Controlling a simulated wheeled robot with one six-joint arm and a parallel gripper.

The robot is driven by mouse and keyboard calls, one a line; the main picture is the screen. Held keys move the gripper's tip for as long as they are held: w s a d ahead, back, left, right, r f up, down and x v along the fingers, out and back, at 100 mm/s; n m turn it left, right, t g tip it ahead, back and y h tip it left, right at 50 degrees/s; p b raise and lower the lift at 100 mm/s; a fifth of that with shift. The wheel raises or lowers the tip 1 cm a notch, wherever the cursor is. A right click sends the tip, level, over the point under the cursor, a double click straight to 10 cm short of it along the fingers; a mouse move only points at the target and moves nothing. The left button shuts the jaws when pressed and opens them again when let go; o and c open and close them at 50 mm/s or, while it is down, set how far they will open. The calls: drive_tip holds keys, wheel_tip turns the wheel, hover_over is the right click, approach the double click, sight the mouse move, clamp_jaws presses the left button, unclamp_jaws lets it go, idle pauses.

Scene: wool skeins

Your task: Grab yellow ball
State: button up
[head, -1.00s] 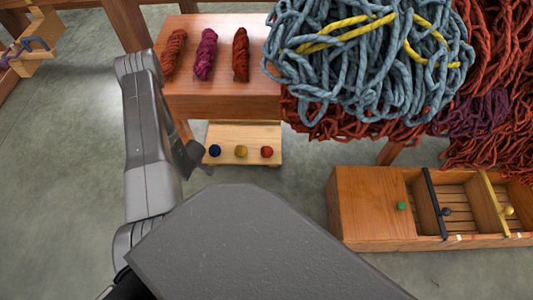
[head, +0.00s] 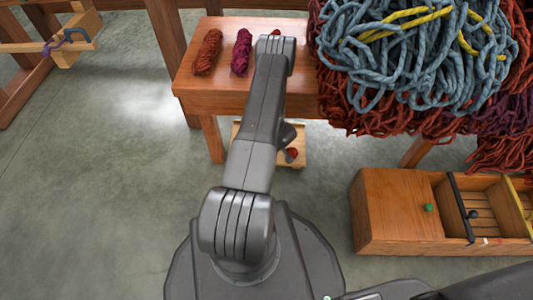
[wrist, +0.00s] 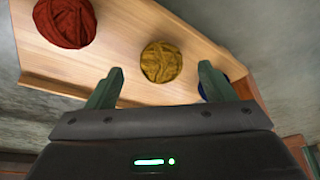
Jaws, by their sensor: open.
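The yellow ball (wrist: 161,62) of wool rests on a light wooden board (wrist: 150,18) in the wrist view. My gripper (wrist: 161,76) is open, with its two green fingers spread either side of the yellow ball's lower edge in the picture. I cannot tell whether the ball is fully between them. A red ball (wrist: 65,22) lies to the left on the same board, and a blue ball (wrist: 204,91) is partly hidden behind the right finger. In the head view my arm hides the yellow ball, and the red ball (head: 292,154) shows at its right.
A wooden table (head: 190,92) with wool skeins (head: 241,52) stands above the board. A large heap of blue-grey wool (head: 410,60) hangs at the right. A wooden box with compartments (head: 398,205) stands on the floor at right.

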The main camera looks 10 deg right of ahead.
drive_tip(key=shift+w+a, duration=0.2)
drive_tip(key=shift+w, duration=0.3)
drive_tip(key=shift+w+a, duration=0.3)
drive_tip(key=shift+w, duration=0.25)
drive_tip(key=b+x, duration=0.2)
drive_tip(key=x, duration=0.3)
drive_tip(key=shift+s, duration=0.1)
drive_tip(key=c, duration=1.1)
drive_tip(key=shift+o, duration=0.2)
drive_tip(key=shift+r, duration=0.1)
